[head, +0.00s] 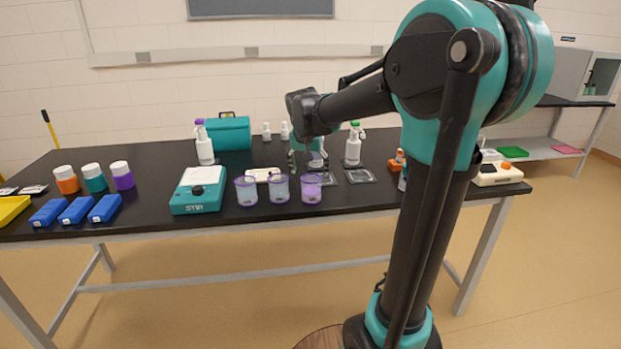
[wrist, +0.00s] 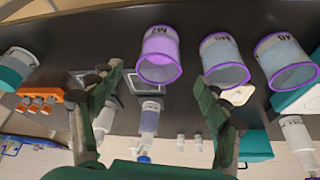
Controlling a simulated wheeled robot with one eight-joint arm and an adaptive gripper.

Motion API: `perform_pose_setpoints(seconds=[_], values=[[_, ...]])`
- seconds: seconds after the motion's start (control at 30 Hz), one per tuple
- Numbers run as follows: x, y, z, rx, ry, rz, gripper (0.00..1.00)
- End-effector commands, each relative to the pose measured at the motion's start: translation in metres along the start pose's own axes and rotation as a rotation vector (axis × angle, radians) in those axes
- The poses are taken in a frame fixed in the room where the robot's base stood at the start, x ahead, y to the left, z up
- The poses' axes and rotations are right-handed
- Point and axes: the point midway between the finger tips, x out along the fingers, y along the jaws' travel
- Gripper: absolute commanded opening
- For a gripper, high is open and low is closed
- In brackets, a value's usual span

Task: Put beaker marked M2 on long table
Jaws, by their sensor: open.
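The beaker marked M2 (wrist: 159,55) has a purple rim and purple contents, and its label shows in the wrist view. In the head view it is the rightmost of three beakers (head: 311,188), standing near the front edge of the long black table (head: 335,195). My gripper (head: 307,160) is above the table just behind this beaker. In the wrist view my gripper (wrist: 157,78) is open, with its fingers spread and M2 beyond the tips. Nothing is held.
Two beakers with pale blue-grey contents (head: 278,188) (head: 246,190) stand close beside M2. A teal balance (head: 199,190) is left of them. Some table is clear right of M2.

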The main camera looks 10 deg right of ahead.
Motion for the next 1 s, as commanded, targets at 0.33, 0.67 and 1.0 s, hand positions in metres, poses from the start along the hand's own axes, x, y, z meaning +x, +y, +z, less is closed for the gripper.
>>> perform_pose_setpoints(seconds=[0.33, 0.67, 1.0], values=[[0.035, 0.073, 0.123, -0.125, -0.023, -0.051, 0.76], [0.074, 0.131, 0.273, -0.278, -0.023, -0.115, 0.76], [0.076, 0.133, 0.282, -0.290, -0.022, -0.121, 0.76]])
